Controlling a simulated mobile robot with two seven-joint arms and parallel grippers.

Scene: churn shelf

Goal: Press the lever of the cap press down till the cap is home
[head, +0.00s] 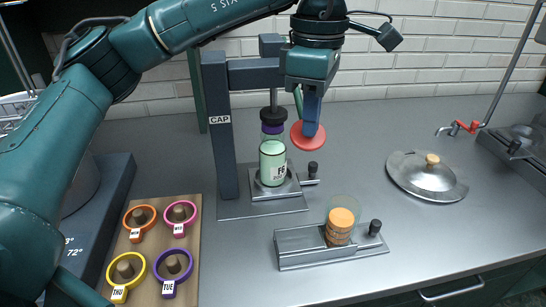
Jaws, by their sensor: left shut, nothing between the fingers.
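The cap press (220,130) is a dark blue-grey frame labelled CAP. Its black plunger (272,108) is over a bottle (272,162) of pale green liquid with a purple cap; plunger and cap look touching or nearly so. The bottle stands upright in a metal holder on the press base. A red round knob (299,139), apparently the lever's end, is to the right of the bottle top. My left gripper (310,130) points down, shut and empty, its fingertips overlapping the knob; I cannot tell whether they touch. The lever's arm is mostly hidden behind the gripper. My right gripper is out of view.
A metal fixture (295,258) with a clear jar of orange contents (340,225) stands in front of the press. A wooden board (188,255) with several coloured rings is at left. A pot lid (425,178) lies right, near a red-handled tap (466,126). Counter between is clear.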

